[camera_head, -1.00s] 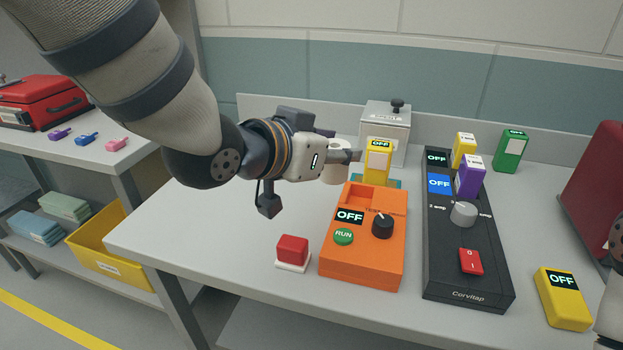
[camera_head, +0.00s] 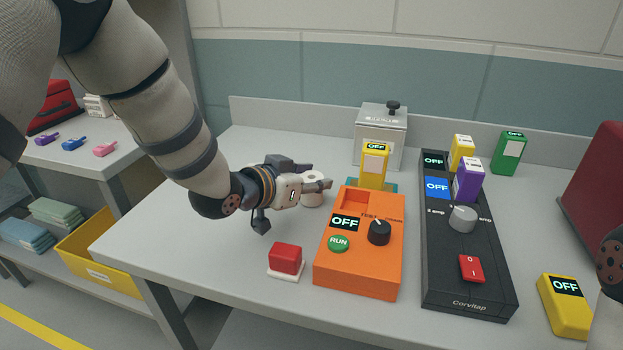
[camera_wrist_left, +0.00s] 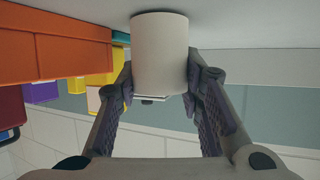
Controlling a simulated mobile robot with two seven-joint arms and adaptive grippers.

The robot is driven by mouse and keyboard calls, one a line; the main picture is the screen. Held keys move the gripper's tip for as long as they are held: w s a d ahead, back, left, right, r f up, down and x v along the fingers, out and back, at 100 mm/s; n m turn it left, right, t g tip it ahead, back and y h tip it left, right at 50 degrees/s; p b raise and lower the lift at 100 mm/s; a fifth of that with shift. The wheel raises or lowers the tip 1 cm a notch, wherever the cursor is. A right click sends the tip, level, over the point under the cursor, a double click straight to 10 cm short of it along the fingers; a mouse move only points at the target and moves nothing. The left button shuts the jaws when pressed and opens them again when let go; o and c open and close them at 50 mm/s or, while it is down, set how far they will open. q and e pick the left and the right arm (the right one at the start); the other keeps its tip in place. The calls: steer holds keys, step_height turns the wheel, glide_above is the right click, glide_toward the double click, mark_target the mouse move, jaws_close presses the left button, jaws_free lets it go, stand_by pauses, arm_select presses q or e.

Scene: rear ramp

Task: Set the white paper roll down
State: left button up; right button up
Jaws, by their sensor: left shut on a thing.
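The white paper roll (camera_head: 312,200) is upright between the fingers of my left gripper (camera_head: 318,184), left of the orange box. In the left wrist view the roll (camera_wrist_left: 160,52) sits between both fingers of the left gripper (camera_wrist_left: 160,78), which is shut on it. The roll's end is at or just above the grey table (camera_head: 190,225); I cannot tell whether it touches. In the head view the gripper hides the roll's upper part. Only a piece of my right arm shows at the right edge; its gripper is out of view.
The orange box (camera_head: 358,268) with a RUN button stands close right of the roll. A red button block (camera_head: 286,260) is in front. Behind are a grey lidded canister (camera_head: 381,135) and a yellow device (camera_head: 375,165). The table left of the roll is clear.

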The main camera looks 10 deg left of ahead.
arm_select(q)
steer(key=shift+f, duration=0.2)
steer(key=o, duration=1.3)
steer(key=shift+c, duration=0.2)
steer(key=shift+r, duration=0.15)
steer(key=shift+s+a+r, duration=0.1)
steer(key=shift+s+r, duration=0.1)
steer(key=shift+r, duration=0.1)
steer(key=v, duration=0.3)
steer(key=p+v, duration=0.1)
steer(key=v, duration=0.2)
steer(key=shift+r, duration=0.25)
steer(key=v, duration=0.4)
steer(key=shift+s+a+f, duration=0.15)
steer(key=shift+s, duration=0.2)
steer(key=shift+s+a, duration=0.1)
steer(key=shift+s, duration=0.2)
arm_select(e)
steer(key=shift+w+r+t, duration=0.4)
steer(key=shift+w+r, duration=0.3)
steer(key=shift+w, duration=0.1)
